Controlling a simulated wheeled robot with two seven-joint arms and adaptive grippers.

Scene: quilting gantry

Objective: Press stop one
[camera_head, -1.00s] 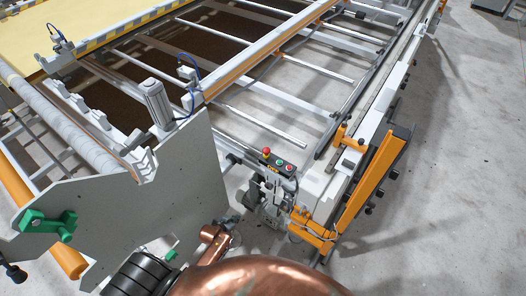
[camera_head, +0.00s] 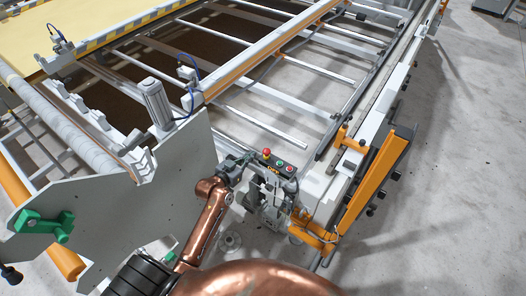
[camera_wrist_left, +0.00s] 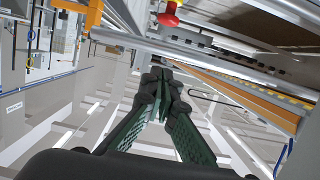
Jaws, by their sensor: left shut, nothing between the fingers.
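The red mushroom stop button (camera_head: 266,152) stands on the left end of a small dark control box (camera_head: 280,167), which also carries a green and a red push button. In the left wrist view the red stop button (camera_wrist_left: 168,17) shows at the top, beyond the fingertips. My left gripper (camera_head: 248,157) is just left of the control box, close to the stop button. In the left wrist view my left gripper (camera_wrist_left: 163,82) is shut and empty, with a visible gap to the button. My right gripper is not in view.
A grey side plate (camera_head: 150,215) of the machine stands left of my arm. An orange bracket (camera_head: 312,232) and a white rail end (camera_head: 322,190) are right of the box. Gantry rails (camera_head: 265,50) lie behind. The floor at right (camera_head: 455,180) is clear.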

